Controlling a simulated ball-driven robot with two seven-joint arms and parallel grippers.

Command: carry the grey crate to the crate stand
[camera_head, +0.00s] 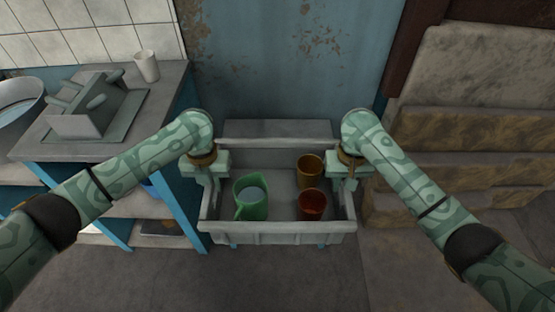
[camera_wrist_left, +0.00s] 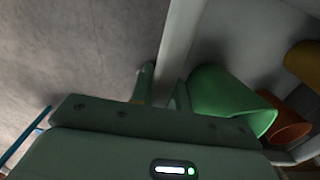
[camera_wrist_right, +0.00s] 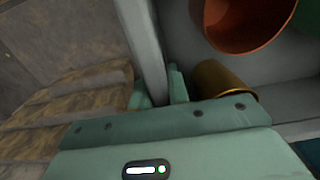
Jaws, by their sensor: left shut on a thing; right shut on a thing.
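The grey crate (camera_head: 278,238) is in the middle of the head view, between my two arms. Inside it are a green jug (camera_head: 251,204) at the left, a yellow-brown cup (camera_head: 310,170) at the back right and a red cup (camera_head: 312,204) at the front right. My left gripper (camera_head: 208,180) is shut on the crate's left wall, which shows between its fingers in the left wrist view (camera_wrist_left: 178,50). My right gripper (camera_head: 349,182) is shut on the right wall, also seen in the right wrist view (camera_wrist_right: 143,45). Blue legs show beneath the crate's front; whether it rests on them is unclear.
A blue-framed table (camera_head: 105,145) at the left holds a white cup (camera_head: 147,66), a grey dish rack (camera_head: 90,108) and a basin (camera_head: 18,103). Stacked stone-like blocks (camera_head: 470,130) stand at the right. The floor (camera_head: 290,280) in front of the crate is clear.

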